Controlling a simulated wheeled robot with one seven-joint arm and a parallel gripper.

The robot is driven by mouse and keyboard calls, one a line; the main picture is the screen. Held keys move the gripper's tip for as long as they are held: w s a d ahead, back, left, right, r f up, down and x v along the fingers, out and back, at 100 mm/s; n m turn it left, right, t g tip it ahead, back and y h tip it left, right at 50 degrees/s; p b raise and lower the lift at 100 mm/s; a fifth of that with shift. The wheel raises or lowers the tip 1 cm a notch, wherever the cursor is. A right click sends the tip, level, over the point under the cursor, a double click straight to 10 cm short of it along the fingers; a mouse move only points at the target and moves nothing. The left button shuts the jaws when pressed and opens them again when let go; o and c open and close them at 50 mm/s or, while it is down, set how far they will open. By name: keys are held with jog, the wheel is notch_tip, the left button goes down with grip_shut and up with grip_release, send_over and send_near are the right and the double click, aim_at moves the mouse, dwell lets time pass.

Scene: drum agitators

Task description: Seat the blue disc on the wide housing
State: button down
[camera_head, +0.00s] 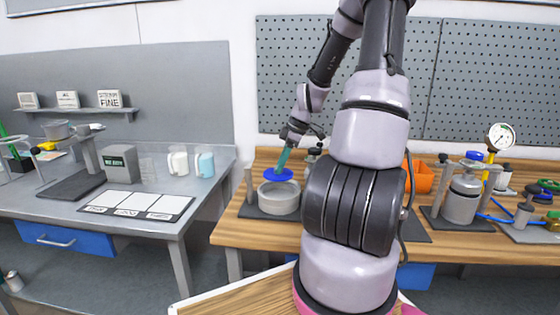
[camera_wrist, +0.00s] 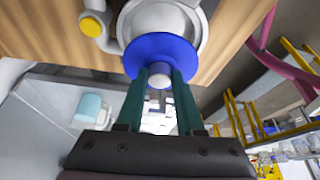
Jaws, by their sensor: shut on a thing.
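The blue disc (camera_head: 278,175) is a thin round plate with a short grey stem. My gripper (camera_head: 283,163) is shut on it from above. In the wrist view, the dark green fingers of my gripper (camera_wrist: 160,76) close on the stem, below the blue disc (camera_wrist: 165,48). The wide housing (camera_head: 279,199) is a pale grey open ring on a dark base plate. The disc is at the housing's far upper rim in the head view; I cannot tell whether they touch. In the wrist view the disc covers part of the wide housing (camera_wrist: 190,22).
A grey post (camera_head: 249,185) stands just left of the housing. My arm hides the bench's middle. An orange bin (camera_head: 420,177) and a metal vessel with a gauge (camera_head: 461,200) stand to the right. A separate grey bench (camera_head: 215,165) is at left.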

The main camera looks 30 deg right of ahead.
jog(key=shift+f, duration=3.25)
jog(key=shift+f, duration=0.35)
jog(key=shift+f, duration=0.25)
jog(key=shift+f, duration=0.15)
jog(key=shift+c, duration=2.3)
grip_release()
jog(key=v, duration=1.1)
